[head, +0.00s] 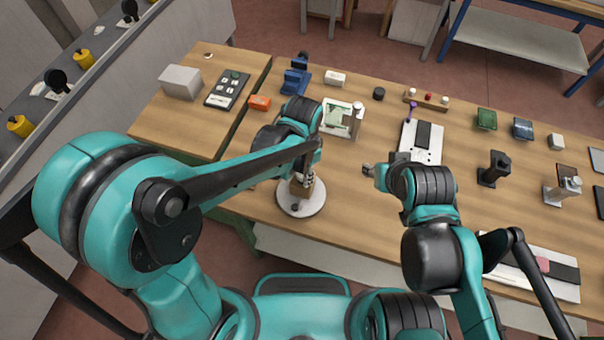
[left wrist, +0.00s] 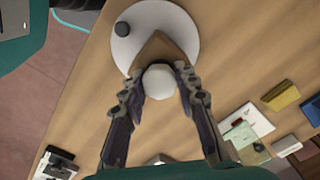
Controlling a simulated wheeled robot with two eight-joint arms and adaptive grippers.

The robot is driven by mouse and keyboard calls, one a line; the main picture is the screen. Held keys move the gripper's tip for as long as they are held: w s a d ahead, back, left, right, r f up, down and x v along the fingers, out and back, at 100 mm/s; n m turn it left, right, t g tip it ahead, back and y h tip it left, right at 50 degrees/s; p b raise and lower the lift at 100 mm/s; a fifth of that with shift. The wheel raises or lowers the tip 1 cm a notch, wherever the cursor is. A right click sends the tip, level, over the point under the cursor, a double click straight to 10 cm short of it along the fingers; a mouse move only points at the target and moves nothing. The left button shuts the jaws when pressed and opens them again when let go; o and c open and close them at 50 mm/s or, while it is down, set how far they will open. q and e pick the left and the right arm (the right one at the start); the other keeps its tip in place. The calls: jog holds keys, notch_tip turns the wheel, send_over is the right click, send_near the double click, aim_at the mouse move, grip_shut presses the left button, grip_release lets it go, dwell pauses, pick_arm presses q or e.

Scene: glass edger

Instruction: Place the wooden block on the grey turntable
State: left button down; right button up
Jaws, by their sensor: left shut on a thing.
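The grey turntable (head: 301,204) is a pale round disc near the table's front edge, with a small dark knob on it. It also shows at the top of the left wrist view (left wrist: 187,28). My left gripper (head: 306,178) is shut on the brown wooden block (head: 296,189), over the disc. In the left wrist view, the block (left wrist: 158,50) shows beyond a pale rounded piece (left wrist: 159,82) between the fingers. I cannot tell whether the block touches the disc. My right gripper (head: 369,170) is above the table to the right; its finger gap is unclear.
A tray with a green sheet (head: 342,118) stands just behind the turntable. An orange box (head: 260,103) and a blue device (head: 296,79) lie to the back left. A white plate with a black strip (head: 421,141) is near my right gripper.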

pick_arm(q)
jog(key=shift+w+f, duration=0.1)
jog(key=shift+f, duration=0.45)
jog(key=shift+w+d+r, duration=0.1)
jog(key=shift+s, duration=0.2)
jog(key=c, duration=1.1)
grip_release()
jog(key=shift+w, duration=0.1)
jog(key=shift+c, duration=0.2)
pick_arm(e)
jog(key=shift+w+f, duration=0.2)
jog(key=shift+f, duration=0.25)
